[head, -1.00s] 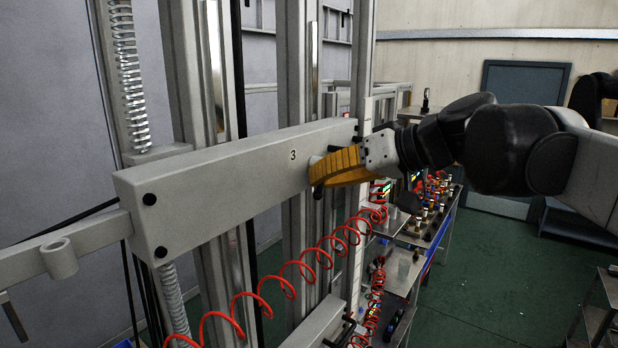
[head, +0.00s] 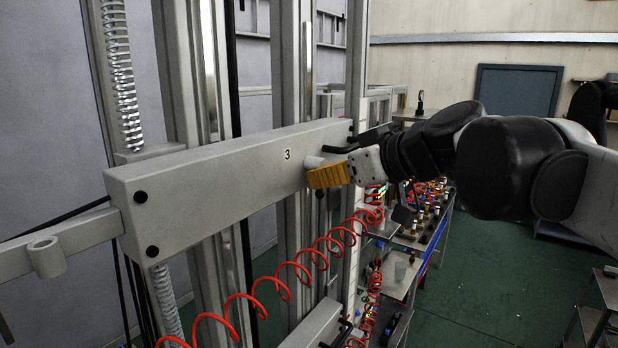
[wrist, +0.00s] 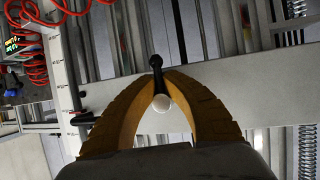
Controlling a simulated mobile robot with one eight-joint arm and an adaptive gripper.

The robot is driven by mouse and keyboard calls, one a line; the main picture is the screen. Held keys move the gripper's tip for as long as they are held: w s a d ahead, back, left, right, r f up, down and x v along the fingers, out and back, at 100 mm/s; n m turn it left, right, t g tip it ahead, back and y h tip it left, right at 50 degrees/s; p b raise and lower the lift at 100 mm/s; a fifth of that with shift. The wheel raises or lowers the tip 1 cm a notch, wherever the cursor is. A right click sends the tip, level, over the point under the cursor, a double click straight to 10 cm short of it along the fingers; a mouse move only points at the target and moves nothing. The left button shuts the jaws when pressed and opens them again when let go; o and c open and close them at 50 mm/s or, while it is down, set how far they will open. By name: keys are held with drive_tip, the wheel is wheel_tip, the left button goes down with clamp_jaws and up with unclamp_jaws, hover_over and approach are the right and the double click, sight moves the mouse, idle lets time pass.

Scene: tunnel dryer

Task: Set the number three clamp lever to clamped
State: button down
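The number three clamp lever shows in the wrist view as a black handle (wrist: 156,76) with a rounded end and a pale round hub (wrist: 161,103). In the head view its pale hub (head: 313,162) stands out from the grey beam marked 3 (head: 235,178); the handle is mostly hidden by my fingers. My gripper (head: 322,178) is at the beam's right part, its yellow fingers in front of the hub. In the wrist view my gripper (wrist: 161,77) has its fingertips close on both sides of the black handle, with the hub between the fingers.
A coiled red hose (head: 300,270) hangs below the beam. A black handle (head: 340,150) sits just above my fingers. A bench with several coloured fittings (head: 430,205) stands behind my gripper. Green floor (head: 480,285) is clear at the right.

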drive_tip(key=c, duration=1.5)
unclamp_jaws()
drive_tip(key=shift+c, duration=0.2)
drive_tip(key=shift+d, duration=0.1)
drive_tip(key=v, duration=1.2)
drive_tip(key=s+d+f+m+g+h+b, duration=0.1)
drive_tip(key=s+d+f+m+h+b, duration=0.1)
drive_tip(key=f+b, duration=1.1)
drive_tip(key=s+d+f+m+g+h+b, duration=0.1)
drive_tip(key=s+f+b, duration=0.4)
drive_tip(key=f, duration=3)
drive_tip(key=s+d+f+m+g+h+b, duration=0.1)
drive_tip(key=s+d+f+m+h+b, duration=0.3)
drive_tip(key=f+b, duration=1.7)
wheel_tip(320, 180, down, 4)
drive_tip(key=shift+r+m+h, duration=0.1)
drive_tip(key=shift+m+h, duration=0.5)
drive_tip(key=shift+h, duration=0.1)
